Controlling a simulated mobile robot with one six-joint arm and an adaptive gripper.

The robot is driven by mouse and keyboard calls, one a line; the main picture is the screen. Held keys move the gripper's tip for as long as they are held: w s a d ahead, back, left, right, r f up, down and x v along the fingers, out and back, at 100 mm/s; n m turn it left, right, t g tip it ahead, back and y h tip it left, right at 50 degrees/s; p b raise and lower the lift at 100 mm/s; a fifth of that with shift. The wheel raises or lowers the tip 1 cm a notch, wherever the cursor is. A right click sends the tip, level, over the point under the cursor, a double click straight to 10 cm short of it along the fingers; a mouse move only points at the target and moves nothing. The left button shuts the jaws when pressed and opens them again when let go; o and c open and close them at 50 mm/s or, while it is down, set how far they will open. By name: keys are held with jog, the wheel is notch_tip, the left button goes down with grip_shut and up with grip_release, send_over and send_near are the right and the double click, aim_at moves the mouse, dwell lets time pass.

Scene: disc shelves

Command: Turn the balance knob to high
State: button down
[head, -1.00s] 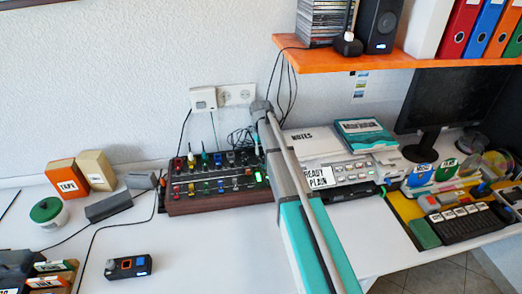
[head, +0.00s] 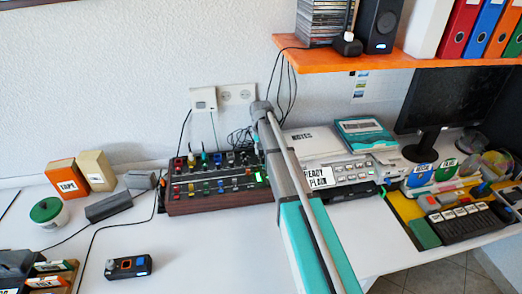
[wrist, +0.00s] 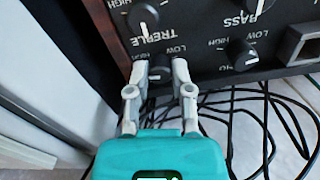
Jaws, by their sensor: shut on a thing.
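In the wrist view, my gripper (wrist: 160,68) has its two grey fingers closed on a small dark knob (wrist: 160,75) on a black panel (wrist: 205,40). One finger is on each side of the knob. HIGH is partly visible on its left and LOW on its right. Its name label and pointer are not clearly visible, so I cannot read its setting. The treble knob (wrist: 143,17) is just above it, and another knob (wrist: 243,55) is to the right.
Loose black cables (wrist: 250,120) hang close to the right of my gripper. The head view shows an orange shelf (head: 345,60) above the desk and a white-grey notes machine (head: 350,165) right of the mixer. The desk in front of the mixer is mostly clear.

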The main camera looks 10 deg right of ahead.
jog(key=c, duration=0.8)
grip_release()
jog(key=shift+n, duration=0.4)
jog(key=n, duration=0.6)
jog(key=shift+n, duration=0.4)
notch_tip(320, 180, up, 14)
jog(key=p, duration=1.4)
jog(key=shift+f, duration=0.1)
